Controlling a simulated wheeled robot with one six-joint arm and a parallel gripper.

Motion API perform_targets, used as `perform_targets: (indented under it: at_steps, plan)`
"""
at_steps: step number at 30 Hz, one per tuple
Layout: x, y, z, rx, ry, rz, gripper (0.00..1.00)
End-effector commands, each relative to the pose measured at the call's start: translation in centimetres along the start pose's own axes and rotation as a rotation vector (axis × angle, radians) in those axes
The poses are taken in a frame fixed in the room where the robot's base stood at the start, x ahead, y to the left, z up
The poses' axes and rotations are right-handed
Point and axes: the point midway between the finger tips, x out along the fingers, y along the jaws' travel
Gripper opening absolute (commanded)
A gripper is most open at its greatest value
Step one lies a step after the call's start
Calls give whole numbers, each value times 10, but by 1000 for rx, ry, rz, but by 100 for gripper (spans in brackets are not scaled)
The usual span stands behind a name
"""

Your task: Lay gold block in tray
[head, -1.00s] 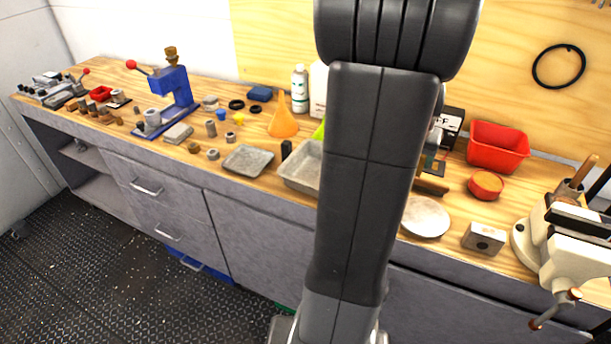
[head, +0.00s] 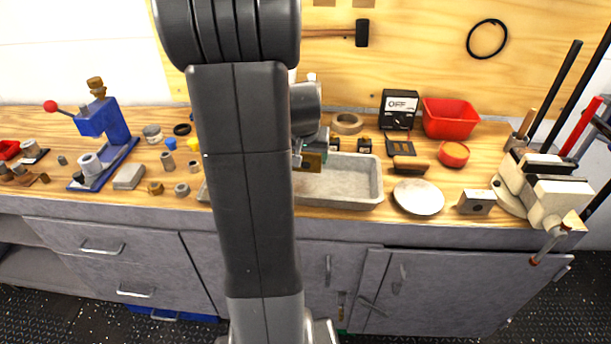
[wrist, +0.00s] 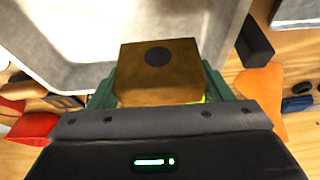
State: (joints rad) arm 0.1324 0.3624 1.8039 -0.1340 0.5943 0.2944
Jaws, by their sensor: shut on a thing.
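The gold block (wrist: 158,70), a brownish-gold cube with a dark round spot, is held between the green fingers of my gripper (wrist: 160,88) in the wrist view. In the head view the gold block (head: 307,162) and my gripper (head: 311,148) show just right of my arm, in front of the left part of the tray. The tray (head: 345,204) is a grey metal pan with raised walls, partly hidden by my arm. In the wrist view the tray's pale interior (wrist: 75,35) lies beyond and beside the block. The block's height over the tray is unclear.
A round pale plate (head: 418,197), a brown brush-like piece (head: 410,165) and a drilled metal block (head: 476,202) lie right of the tray. A red bin (head: 450,118) stands behind, a vise (head: 545,188) at far right. A blue press (head: 104,135) stands left.

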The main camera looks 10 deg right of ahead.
Motion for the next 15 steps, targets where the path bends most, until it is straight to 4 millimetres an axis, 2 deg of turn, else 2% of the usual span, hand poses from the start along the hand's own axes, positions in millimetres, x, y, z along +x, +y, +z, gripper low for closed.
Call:
perform_targets:
  at_steps: [12, 15]
  plan:
    - [47, 0, 19, -1, -1, 0, 36]
    - [51, 0, 21, 0, 2, -1, 36]
